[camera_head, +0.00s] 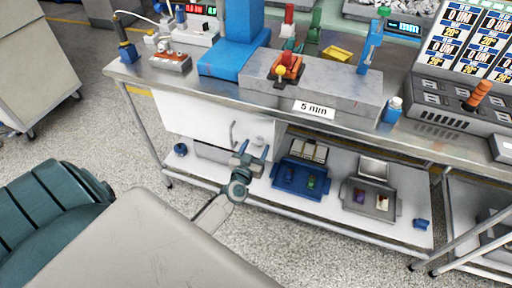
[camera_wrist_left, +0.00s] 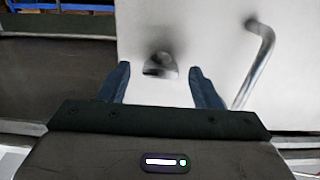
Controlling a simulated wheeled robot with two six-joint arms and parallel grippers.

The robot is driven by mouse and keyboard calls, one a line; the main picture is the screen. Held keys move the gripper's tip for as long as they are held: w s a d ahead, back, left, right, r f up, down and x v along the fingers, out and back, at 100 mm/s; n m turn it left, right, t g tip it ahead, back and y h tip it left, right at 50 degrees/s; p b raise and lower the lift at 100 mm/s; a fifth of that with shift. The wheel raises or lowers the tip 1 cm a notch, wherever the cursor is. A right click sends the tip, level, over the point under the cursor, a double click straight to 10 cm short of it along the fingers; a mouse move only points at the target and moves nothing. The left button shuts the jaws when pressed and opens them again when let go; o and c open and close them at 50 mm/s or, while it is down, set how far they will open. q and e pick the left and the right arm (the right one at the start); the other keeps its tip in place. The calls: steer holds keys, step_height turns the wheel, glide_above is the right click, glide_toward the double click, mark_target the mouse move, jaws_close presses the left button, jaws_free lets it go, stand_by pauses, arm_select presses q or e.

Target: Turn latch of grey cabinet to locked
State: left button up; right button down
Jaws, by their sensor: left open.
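The pale grey cabinet (camera_head: 190,118) is under the left part of the workbench, and its front also fills much of the left wrist view (camera_wrist_left: 205,35). A bent metal handle (camera_wrist_left: 258,62) is on that front; it shows in the head view too (camera_head: 232,133). A small rounded metal latch (camera_wrist_left: 161,66) with a dark shadow around it lies left of the handle. My left gripper (camera_head: 254,151) is open, and its fingers (camera_wrist_left: 160,80) show on either side below the latch, apart from it. In the head view the gripper hides the latch. My right gripper is out of view.
The bench top edge (camera_head: 345,130) overhangs the cabinet. On the lower shelf, right of my gripper, are a blue tray (camera_head: 283,186) and a grey tray (camera_head: 347,205) with small parts. A table leg (camera_head: 146,135) stands left of the cabinet.

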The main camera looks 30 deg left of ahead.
arm_select(q)
steer(key=shift+w+a, duration=0.15)
steer(key=shift+w, duration=0.25)
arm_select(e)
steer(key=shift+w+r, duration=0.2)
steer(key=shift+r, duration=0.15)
arm_select(q)
steer(key=shift+c, duration=0.5)
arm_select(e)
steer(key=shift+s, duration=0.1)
arm_select(q)
steer(key=c, duration=0.9)
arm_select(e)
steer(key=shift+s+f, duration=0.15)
